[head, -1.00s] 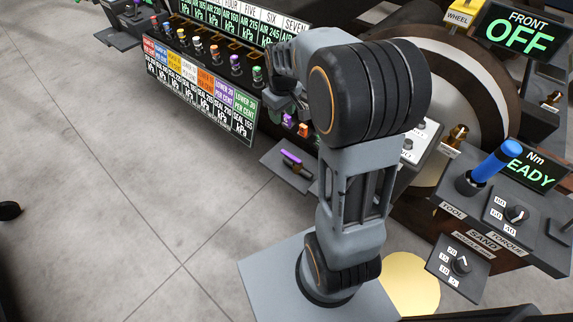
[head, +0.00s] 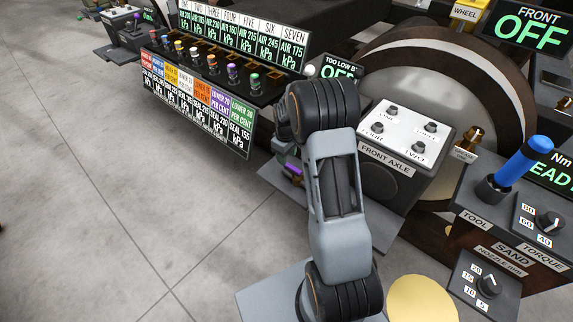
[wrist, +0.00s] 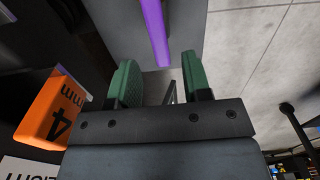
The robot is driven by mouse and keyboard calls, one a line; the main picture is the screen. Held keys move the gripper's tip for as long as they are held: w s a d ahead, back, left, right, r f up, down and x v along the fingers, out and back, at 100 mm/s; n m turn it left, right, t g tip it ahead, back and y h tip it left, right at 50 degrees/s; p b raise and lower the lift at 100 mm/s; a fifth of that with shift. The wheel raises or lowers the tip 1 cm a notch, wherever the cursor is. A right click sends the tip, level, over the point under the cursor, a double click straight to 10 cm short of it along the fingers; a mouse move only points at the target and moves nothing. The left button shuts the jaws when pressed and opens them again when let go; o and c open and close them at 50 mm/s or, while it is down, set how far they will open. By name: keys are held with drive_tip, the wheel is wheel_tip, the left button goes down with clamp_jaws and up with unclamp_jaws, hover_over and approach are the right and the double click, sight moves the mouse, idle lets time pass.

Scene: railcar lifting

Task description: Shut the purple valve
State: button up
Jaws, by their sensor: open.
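A purple valve handle (wrist: 156,32) shows in the wrist view as a straight bar over a grey plate. Its near end lies between the lines of my two green fingers, toward their tips. My gripper (wrist: 160,75) is open, with nothing seen held between the fingers. I cannot tell how far above or below the handle the fingers are. In the head view the purple handle (head: 293,170) is low beside the front axle box, partly hidden by my arm. My gripper is mostly hidden behind my arm there.
A rack of coloured knobs with pressure labels (head: 205,100) stands to the left. The front axle box (head: 408,135) is close on the right. An orange tag marked 4 (wrist: 50,110) is left of my fingers. Open floor (head: 90,220) lies at the left.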

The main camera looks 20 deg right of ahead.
sight(290, 169)
drive_tip(key=shift+f+b, duration=0.35)
drive_tip(key=shift+f, duration=1.5)
drive_tip(key=shift+c, duration=0.4)
clamp_jaws()
